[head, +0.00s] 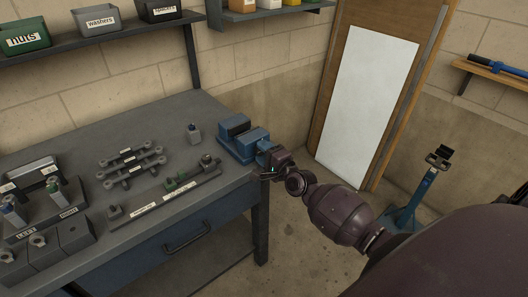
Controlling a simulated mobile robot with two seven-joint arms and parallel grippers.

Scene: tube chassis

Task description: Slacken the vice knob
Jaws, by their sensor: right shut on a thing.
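A blue bench vice (250,141) is mounted at the right end of the grey workbench (125,113). Its jaws show a dark gap between the rear block and the front block. My right gripper (268,170) comes in from the lower right and is at the vice's front end. It is shut on the vice knob, which is mostly hidden by the gripper. My left gripper is not in view.
A fixture strip (165,196), grey linkage bars (131,164) and a small grey block (194,133) lie left of the vice. Labelled bins stand on the wall shelf (115,31). A blue stand (409,207) is on the floor at right.

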